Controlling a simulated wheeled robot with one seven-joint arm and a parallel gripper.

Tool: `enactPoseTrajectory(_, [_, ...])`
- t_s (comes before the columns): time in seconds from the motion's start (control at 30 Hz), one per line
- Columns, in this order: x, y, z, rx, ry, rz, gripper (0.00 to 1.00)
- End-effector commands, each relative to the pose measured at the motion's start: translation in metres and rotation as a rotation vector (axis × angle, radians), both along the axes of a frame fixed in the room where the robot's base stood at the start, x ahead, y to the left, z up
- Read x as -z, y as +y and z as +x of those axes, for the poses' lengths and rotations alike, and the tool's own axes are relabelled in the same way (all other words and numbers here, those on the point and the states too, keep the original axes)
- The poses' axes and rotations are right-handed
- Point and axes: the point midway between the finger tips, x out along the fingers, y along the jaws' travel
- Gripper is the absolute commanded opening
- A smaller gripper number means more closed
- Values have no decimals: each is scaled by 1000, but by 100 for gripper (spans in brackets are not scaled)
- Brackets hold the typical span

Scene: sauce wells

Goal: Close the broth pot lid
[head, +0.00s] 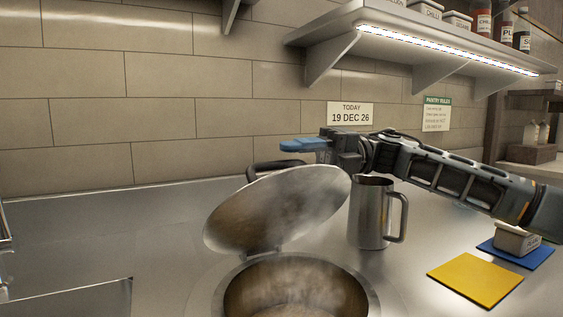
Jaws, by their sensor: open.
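The broth pot (372,294) is set in the steel counter at the bottom centre, with brownish contents and some steam. Its round metal lid (285,205) stands open, tilted up at the back of the pot. A dark handle (272,166) shows at the lid's upper edge. My gripper (302,145), with blue fingers, reaches in from the right just above the lid's upper edge and the handle. It is open and empty. I cannot tell whether its fingers touch the handle.
A metal jug (372,215) stands right of the lid, under my arm. Further right lie a yellow mat (474,279) and a blue mat (540,257) bearing a small white container (515,240). A lit shelf (420,48) overhangs the back wall. The counter left of the pot is mostly clear.

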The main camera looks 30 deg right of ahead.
Motion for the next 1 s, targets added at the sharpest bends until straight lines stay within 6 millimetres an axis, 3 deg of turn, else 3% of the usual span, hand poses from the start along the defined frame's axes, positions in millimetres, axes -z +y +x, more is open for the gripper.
enactPoseTrajectory(0.1, [-1, -20, 1, 3, 0, 1, 40])
enactPoseTrajectory(0.3, [-1, -43, 1, 1, 0, 1, 40])
enactPoseTrajectory(0.63, [-1, -48, 0, -1, -1, 1, 40])
enactPoseTrajectory(0.73, [-3, -48, 0, -1, -3, 6, 32])
enactPoseTrajectory(0.87, [-22, -53, -4, 3, -27, 54, 19])
enactPoseTrajectory(1.0, [-66, -48, -17, -25, -148, 167, 6])
